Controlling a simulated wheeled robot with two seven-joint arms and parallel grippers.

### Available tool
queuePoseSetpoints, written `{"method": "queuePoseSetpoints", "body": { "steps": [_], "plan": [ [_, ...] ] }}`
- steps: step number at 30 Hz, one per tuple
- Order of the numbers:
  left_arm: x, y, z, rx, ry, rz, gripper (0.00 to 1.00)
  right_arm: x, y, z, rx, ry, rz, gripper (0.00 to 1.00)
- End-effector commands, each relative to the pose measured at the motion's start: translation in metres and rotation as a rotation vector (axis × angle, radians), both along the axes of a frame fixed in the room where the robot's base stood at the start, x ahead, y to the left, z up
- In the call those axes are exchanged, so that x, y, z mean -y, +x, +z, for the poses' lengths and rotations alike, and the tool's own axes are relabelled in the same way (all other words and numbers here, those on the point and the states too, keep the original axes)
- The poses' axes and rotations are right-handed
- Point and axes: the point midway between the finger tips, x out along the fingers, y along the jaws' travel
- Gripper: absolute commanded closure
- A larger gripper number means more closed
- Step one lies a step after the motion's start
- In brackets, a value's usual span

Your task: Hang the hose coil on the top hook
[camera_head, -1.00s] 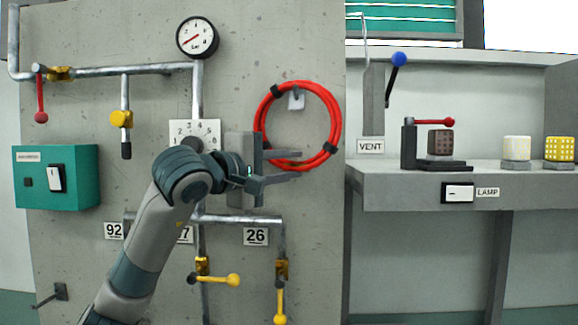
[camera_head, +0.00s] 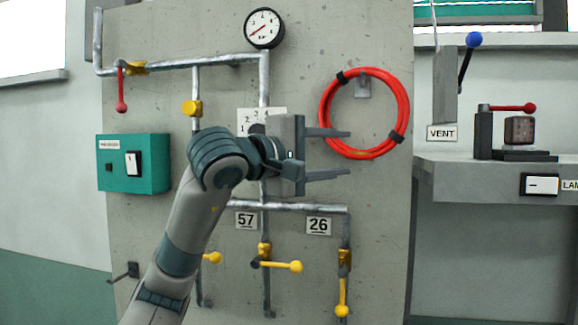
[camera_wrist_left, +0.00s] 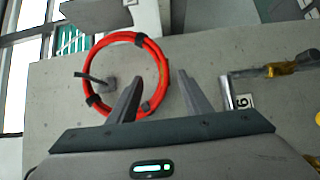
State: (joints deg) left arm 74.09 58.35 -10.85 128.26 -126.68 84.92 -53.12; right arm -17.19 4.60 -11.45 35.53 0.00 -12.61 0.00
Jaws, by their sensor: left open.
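The red hose coil (camera_head: 404,105) with black bands is a ring at the right of the grey panel. Its top strand passes just above the grey top hook (camera_head: 362,88), whose plate shows inside the ring; the coil appears to hang there. My left gripper (camera_head: 350,154) is open beside the coil's lower left, its fingers pointing right. In the left wrist view the coil (camera_wrist_left: 88,72) lies beyond the open fingers (camera_wrist_left: 158,77), its lower strand showing between the tips, and the hook (camera_wrist_left: 108,83) shows inside it. Nothing is held. My right gripper is not in view.
A lower hook (camera_head: 125,272) at the panel's bottom left is empty. Pipes with a gauge (camera_head: 264,28) and yellow-handled valves (camera_head: 285,266) run behind and below my arm. A teal box (camera_head: 133,163) is at left. A shelf (camera_head: 480,180) stands to the right.

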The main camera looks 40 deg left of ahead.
Motion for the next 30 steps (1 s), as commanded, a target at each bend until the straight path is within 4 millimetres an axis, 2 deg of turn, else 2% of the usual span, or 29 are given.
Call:
{"method": "queuePoseSetpoints", "body": {
  "steps": [1, 9, 15, 21, 30],
  "plan": [
    [-0.002, -0.012, -0.003, 0.005, 0.002, 0.003, 0.55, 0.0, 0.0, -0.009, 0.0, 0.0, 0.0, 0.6],
    [-0.008, -0.067, -0.003, 0.005, 0.001, 0.004, 0.55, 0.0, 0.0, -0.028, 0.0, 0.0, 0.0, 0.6],
    [-0.01, -0.099, -0.001, 0.004, 0.002, 0.002, 0.55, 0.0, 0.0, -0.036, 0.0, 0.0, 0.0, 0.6],
    [-0.012, -0.115, -0.001, 0.001, 0.001, 0.001, 0.55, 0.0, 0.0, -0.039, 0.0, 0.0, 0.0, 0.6],
    [-0.012, -0.118, -0.001, 0.0, 0.001, 0.0, 0.55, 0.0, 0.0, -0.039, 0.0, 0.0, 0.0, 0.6]
  ]
}}
